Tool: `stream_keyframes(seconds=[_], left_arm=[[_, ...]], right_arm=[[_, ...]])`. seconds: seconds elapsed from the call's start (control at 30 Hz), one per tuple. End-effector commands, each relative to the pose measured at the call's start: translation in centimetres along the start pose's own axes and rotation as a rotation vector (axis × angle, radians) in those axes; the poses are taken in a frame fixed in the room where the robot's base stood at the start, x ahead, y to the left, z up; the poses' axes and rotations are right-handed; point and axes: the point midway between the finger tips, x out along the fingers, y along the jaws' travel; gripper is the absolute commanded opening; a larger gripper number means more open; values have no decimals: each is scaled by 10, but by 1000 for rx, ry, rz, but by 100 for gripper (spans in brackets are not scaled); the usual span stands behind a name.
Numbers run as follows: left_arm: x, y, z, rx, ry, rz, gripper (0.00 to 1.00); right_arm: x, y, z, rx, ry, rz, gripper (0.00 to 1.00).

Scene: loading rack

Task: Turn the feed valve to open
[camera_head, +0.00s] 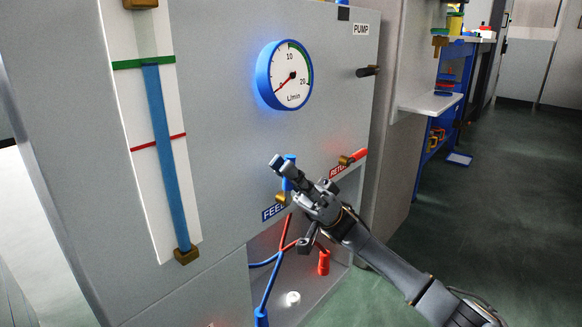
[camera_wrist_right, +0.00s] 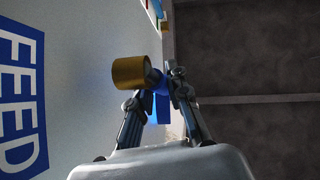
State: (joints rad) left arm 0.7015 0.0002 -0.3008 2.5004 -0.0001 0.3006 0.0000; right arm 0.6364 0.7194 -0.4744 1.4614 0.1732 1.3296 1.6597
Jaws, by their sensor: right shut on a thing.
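The feed valve has a blue handle (camera_head: 289,168) and a brass body (camera_head: 281,198) on the grey panel, by the blue FEED label (camera_head: 272,211). The handle points roughly upward in the head view. My right gripper (camera_head: 296,180) comes in from the lower right and is shut on the handle. In the right wrist view the brass body (camera_wrist_right: 130,72) sticks out from the panel, and the blue handle (camera_wrist_right: 160,103) lies between the fingers (camera_wrist_right: 160,90), partly hidden by them. My left gripper is not in view.
The return valve with red handle (camera_head: 359,155) sits close to the right. Above is a round gauge (camera_head: 291,75), its needle near the low end. A level tube (camera_head: 160,130) stands left. A pump knob (camera_head: 368,71) juts out. Red and blue hoses (camera_head: 268,285) hang in the recess below.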

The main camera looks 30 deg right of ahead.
Motion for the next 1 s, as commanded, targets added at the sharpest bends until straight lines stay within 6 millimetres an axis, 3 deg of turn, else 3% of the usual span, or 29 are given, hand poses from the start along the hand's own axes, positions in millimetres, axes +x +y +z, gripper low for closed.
stream_keyframes(seconds=[0.5,0.53,0.63,1.0], left_arm=[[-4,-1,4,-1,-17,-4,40],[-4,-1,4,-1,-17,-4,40],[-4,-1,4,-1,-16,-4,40],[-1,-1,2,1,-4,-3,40]], right_arm=[[0,-1,5,2,-23,-5,0],[0,-1,5,2,-23,-5,20],[0,-1,4,2,-22,-5,40],[-4,0,2,-1,-19,-1,40]])
